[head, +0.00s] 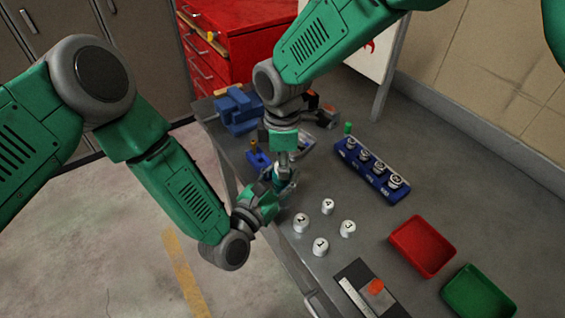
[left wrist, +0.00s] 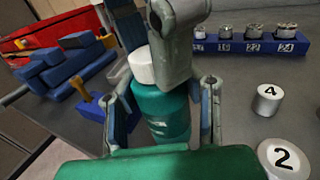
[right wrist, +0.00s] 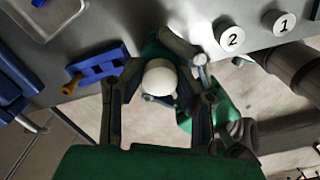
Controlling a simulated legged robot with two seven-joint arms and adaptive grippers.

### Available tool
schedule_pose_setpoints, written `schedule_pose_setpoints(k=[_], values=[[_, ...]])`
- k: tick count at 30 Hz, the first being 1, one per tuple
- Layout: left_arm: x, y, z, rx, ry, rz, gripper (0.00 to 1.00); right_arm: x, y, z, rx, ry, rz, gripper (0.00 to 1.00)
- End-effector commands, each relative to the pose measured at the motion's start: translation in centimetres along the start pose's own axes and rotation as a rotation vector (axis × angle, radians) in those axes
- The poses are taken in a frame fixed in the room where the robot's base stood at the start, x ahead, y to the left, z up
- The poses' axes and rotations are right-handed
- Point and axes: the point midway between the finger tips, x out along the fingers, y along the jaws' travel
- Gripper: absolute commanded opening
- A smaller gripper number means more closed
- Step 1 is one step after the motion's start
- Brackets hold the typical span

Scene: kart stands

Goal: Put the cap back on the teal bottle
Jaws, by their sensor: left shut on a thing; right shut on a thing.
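The teal bottle (left wrist: 165,112) stands between the fingers of my left gripper (left wrist: 162,98), which is shut on it near the table's left edge. The white cap (left wrist: 142,66) is at the bottle's top in the left wrist view; I cannot tell whether it is seated. My right gripper (head: 284,168) comes from above and is shut on the cap, which also shows between its fingers in the right wrist view (right wrist: 160,78). In the head view both grippers meet and mostly hide the bottle and cap. In the right wrist view the cap hides most of the bottle.
Several numbered white cylinders (head: 320,246) stand just right of the grippers. A blue socket rack (head: 372,172), a red tray (head: 422,247) and a green tray (head: 480,293) lie farther right. A blue vise (head: 238,112) and a small blue holder (head: 258,158) are behind.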

Motion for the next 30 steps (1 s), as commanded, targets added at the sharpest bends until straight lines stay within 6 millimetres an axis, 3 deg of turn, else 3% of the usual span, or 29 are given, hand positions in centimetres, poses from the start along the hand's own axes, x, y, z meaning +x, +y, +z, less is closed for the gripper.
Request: schedule_pose_setpoints(k=[1, 2, 3, 14, 24, 30], values=[[0.0, -0.4, 0.0, -0.002, 0.001, -0.008, 0.0, -0.1, 0.1, -0.3, -0.001, 0.007, 0.005, 0.0], [0.0, -0.4, 0.0, -0.002, 0.001, -0.008, 0.0, -0.1, 0.1, -0.3, -0.002, 0.007, 0.005, 0.37], [0.0, -0.4, 0.0, -0.002, 0.001, -0.008, 0.0, -0.1, 0.1, -0.3, -0.002, 0.007, 0.005, 0.48], [0.0, -0.2, 0.0, -0.001, 0.001, -0.004, 0.0, -0.3, 0.1, -0.1, -0.003, 0.003, 0.003, 0.48], [0.0, -0.1, 0.0, -0.001, 0.001, -0.003, 0.0, -4.3, 0.1, -0.1, -0.004, 0.003, 0.004, 0.48], [0.0, -0.1, 0.0, -0.001, 0.0, -0.003, 0.0, -4.5, 0.0, -0.1, -0.004, 0.002, 0.001, 0.48]])
